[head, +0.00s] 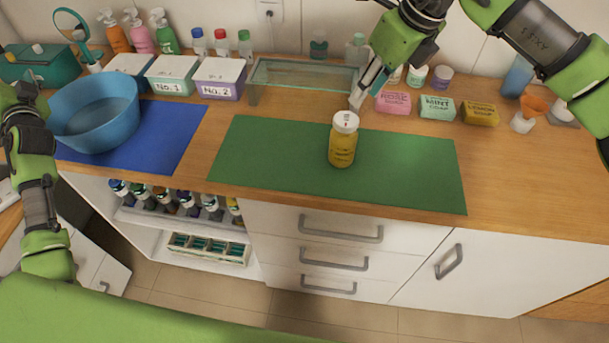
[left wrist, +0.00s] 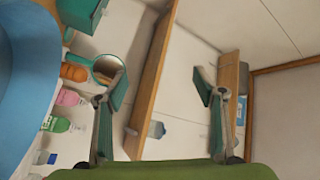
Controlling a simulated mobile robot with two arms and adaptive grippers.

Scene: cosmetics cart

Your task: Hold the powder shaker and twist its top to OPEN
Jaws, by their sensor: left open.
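The powder shaker (head: 343,146) is a yellow bottle with a white top, standing upright on the green mat (head: 260,150) in the head view. My right gripper (head: 363,93) reaches down from the upper right, its tips just above and behind the shaker's top. They look apart from the top, and their spread is hard to tell from this angle. My left gripper is open and empty in the left wrist view (left wrist: 163,100). Its arm is at the far left of the head view, beside the blue basin and away from the shaker.
The blue basin (head: 95,115) stands on a blue mat (head: 165,140) at left. Lidded boxes (head: 170,77) and a glass stand (head: 300,77) are behind. Soap boxes (head: 436,108) stand to the right. The green mat around the shaker is clear. Drawers (head: 335,240) lie below the counter edge.

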